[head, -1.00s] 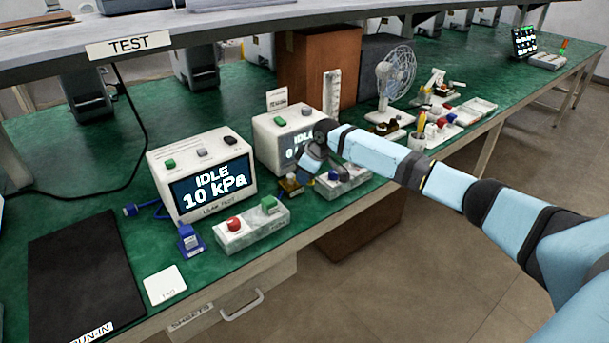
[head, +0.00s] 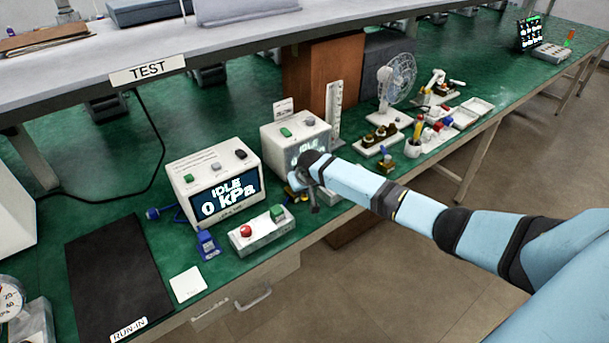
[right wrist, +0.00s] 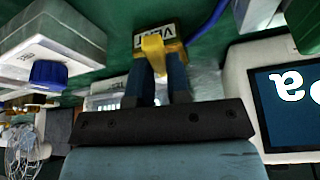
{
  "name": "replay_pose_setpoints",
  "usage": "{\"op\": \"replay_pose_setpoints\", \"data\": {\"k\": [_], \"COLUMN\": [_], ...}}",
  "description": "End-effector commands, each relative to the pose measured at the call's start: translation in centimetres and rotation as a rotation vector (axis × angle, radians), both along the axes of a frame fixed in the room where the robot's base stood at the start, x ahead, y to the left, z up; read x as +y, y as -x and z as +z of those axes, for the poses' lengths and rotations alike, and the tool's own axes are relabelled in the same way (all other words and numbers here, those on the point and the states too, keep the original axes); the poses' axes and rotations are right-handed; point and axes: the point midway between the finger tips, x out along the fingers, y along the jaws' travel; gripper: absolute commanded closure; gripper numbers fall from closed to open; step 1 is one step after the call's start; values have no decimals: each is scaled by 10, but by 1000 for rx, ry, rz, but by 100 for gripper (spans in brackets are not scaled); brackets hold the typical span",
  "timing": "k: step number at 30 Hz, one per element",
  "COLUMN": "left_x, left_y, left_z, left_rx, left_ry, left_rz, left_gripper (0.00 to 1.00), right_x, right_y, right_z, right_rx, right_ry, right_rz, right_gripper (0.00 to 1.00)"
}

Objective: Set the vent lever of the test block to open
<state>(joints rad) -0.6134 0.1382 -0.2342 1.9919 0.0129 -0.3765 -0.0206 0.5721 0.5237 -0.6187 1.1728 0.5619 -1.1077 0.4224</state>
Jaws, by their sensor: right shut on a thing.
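In the right wrist view, the test block (right wrist: 172,33) is a brass-coloured block with a VENT label. Its yellow vent lever (right wrist: 153,55) lies between the two fingers of my right gripper (right wrist: 155,82), which is shut on it. In the head view my right gripper (head: 309,196) is low in front of the second display box and hides most of the block. The lever's exact setting cannot be read. The nearer display box (head: 213,182) reads IDLE, 0 kPa. My left gripper is not in view.
A button box (head: 262,233) with red and green buttons and a blue-topped fixture (head: 207,244) stand left of my gripper. The second display box (head: 284,128) is close behind it. A black mat (head: 117,270) and white card (head: 187,284) lie at the front left.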

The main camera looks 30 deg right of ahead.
Motion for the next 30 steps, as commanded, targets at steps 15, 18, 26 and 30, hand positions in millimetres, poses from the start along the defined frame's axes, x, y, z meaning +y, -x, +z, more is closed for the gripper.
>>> {"op": "replay_pose_setpoints", "data": {"k": [15,18,26,30], "left_x": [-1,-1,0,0], "left_y": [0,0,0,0], "left_z": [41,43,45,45], "left_rx": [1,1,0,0], "left_ry": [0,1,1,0], "left_rz": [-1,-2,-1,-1], "left_gripper": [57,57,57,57], "right_x": [14,14,15,15], "right_y": [-3,-4,-4,-4], "right_z": [1,0,-1,-1], "right_rx": [2,3,2,1], "right_ry": [-1,-1,0,-1], "right_rz": [-311,-335,-357,-358], "right_gripper": [100,100,100,100]}}
